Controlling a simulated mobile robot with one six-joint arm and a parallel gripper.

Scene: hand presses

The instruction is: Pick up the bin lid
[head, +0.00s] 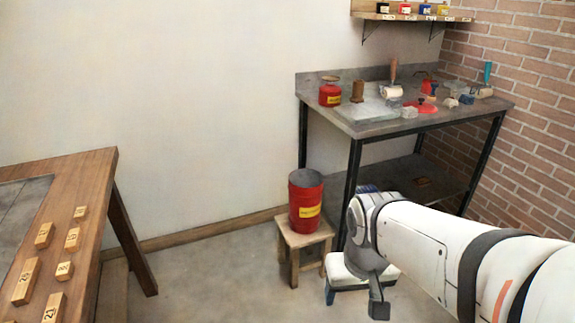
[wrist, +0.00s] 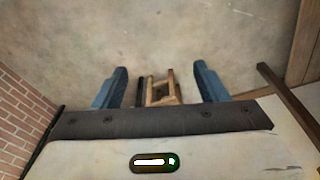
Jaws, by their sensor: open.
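A red bin (head: 305,208) with a yellow label stands on a small wooden stool (head: 304,238). Its top looks dark, and I cannot tell whether it is open or covered. A flat red round piece with a knob, which looks like a lid (head: 420,108), lies on the metal workbench among other items. My gripper (wrist: 161,75) is open and empty, with its two blue fingers apart in the wrist view. A wooden stool frame (wrist: 161,90) shows beyond and between the fingers there. In the head view my gripper is low, right of the bin's stool, and partly hidden by my arm.
The workbench (head: 385,127) also holds a red can (head: 330,92), a wooden block, rollers and other tools. A shelf (head: 410,16) with coloured jars hangs above. A wooden table (head: 88,185) with numbered blocks is at the left. The floor between table and stool is clear.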

